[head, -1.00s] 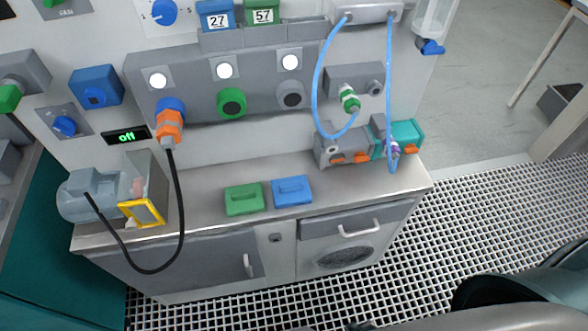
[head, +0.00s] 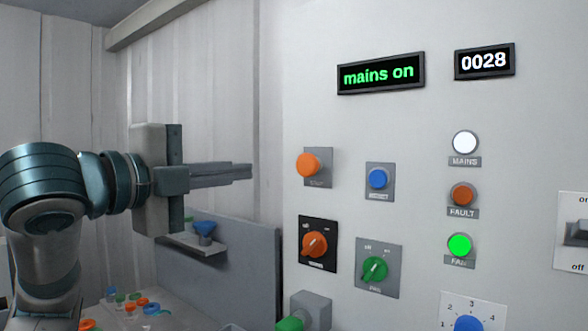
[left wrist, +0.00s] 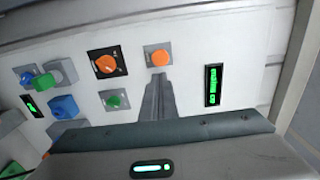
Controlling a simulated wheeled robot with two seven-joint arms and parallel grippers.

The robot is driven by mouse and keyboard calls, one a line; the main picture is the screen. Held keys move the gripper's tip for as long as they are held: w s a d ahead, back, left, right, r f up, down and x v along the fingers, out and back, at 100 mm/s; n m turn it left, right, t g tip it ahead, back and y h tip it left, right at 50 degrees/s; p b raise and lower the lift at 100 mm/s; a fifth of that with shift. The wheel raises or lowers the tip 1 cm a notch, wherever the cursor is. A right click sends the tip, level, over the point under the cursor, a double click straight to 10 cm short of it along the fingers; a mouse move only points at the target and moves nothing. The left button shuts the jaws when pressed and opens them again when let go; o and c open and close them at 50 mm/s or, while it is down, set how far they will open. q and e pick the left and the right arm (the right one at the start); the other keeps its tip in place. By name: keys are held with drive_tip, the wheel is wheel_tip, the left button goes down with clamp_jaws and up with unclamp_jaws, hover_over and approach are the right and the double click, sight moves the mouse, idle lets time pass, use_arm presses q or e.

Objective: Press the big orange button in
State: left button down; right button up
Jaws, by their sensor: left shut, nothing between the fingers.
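The big orange button (head: 308,164) stands out from a grey plate on the white panel in the head view. It also shows in the left wrist view (left wrist: 160,58), just beyond my fingertips. My left gripper (head: 250,171) is shut and empty, its fingers pointing right toward the button. In the head view a gap shows between the fingertips and the button. In the left wrist view the fingertips (left wrist: 160,76) sit just below the button's plate; I cannot tell the depth there. My right gripper is not in view.
Close by are a blue button (head: 378,178), an orange rotary knob (head: 314,244) and a green rotary knob (head: 375,269). A display (head: 381,74) reads "mains on". A grey box with a green part (head: 305,312) juts out lower down. A shelf with a blue funnel (head: 203,232) is behind my gripper.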

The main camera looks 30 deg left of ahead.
use_arm(q)
drive_tip(key=shift+w, duration=0.1)
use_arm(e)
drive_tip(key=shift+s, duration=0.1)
use_arm(q)
drive_tip(key=p, duration=0.6)
approach(304, 166)
drive_tip(key=w, duration=0.5)
drive_tip(key=shift+d+r, duration=0.15)
drive_tip(key=shift+d, duration=0.15)
drive_tip(key=shift+w+p, duration=0.4)
drive_tip(key=shift+w, duration=0.35)
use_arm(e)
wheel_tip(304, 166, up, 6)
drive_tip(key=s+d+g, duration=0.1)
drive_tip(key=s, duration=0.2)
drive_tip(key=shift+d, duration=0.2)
